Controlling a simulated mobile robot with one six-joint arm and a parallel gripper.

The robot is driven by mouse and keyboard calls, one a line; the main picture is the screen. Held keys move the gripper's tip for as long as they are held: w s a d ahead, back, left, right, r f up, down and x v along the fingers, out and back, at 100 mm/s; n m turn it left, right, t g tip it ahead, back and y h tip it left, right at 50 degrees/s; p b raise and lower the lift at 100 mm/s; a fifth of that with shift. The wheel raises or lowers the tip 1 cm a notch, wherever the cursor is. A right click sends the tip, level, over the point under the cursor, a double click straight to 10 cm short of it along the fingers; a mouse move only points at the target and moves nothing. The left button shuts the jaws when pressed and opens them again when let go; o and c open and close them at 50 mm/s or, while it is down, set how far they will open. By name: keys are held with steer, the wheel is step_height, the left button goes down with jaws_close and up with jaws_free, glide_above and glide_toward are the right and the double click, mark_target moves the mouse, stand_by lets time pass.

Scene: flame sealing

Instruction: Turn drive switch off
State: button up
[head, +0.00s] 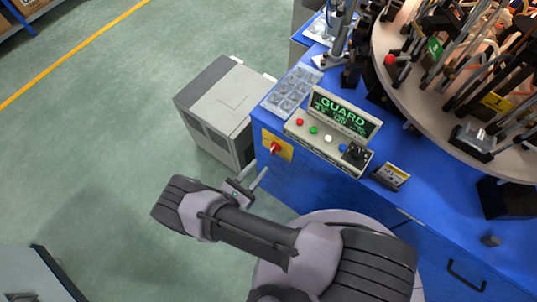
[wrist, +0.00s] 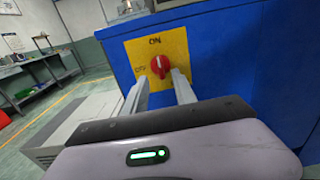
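The drive switch is a red rotary knob (head: 275,149) on a yellow plate (head: 287,154) on the blue cabinet's side. In the wrist view, the knob (wrist: 158,66) has a white mark that stands roughly upright toward the ON label (wrist: 155,40). The OFF label (wrist: 140,68) is to its left. My gripper (head: 255,177) is open and empty, with its fingers pointing at the switch. In the wrist view, my gripper's two fingertips (wrist: 160,76) appear on either side of the knob's lower part. The head view shows a gap between fingertips and knob.
A control panel (head: 325,148) with coloured buttons and a lit GUARD display (head: 341,110) sits on the blue cabinet top (head: 410,222). A grey box unit (head: 222,105) stands left of the cabinet. A round table (head: 395,105) carries tooling.

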mark_target(271, 153)
steer(key=x, duration=0.6)
steer(key=shift+w+d, duration=0.25)
steer(key=shift+w, duration=0.05)
steer(key=shift+c, duration=0.2)
jaws_close()
